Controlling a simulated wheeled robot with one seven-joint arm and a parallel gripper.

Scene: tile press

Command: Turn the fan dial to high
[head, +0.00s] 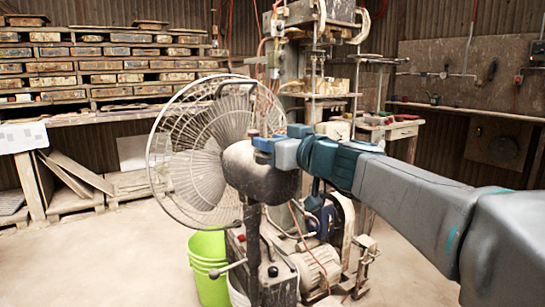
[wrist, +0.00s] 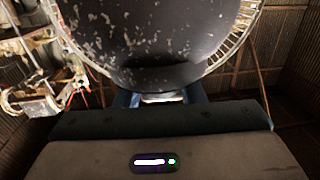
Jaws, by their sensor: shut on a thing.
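A large grey pedestal fan (head: 205,160) with a wire cage stands left of centre. Its dark, worn motor housing (head: 258,175) faces my arm and fills the top of the wrist view (wrist: 150,40). My gripper (head: 274,149) reaches in from the right to the upper back of the housing. Its blue fingers (wrist: 160,98) are shut on a small pale part, which I take for the fan dial (wrist: 162,99). The fingers and housing hide most of it. Its setting and any markings cannot be read.
A green bucket (head: 208,270) stands below the fan, beside a dark box with a lever (head: 262,268). A motor (head: 318,265) and a tall press (head: 315,60) stand behind my arm. Loaded shelves (head: 95,65) line the back wall. The floor at front left is clear.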

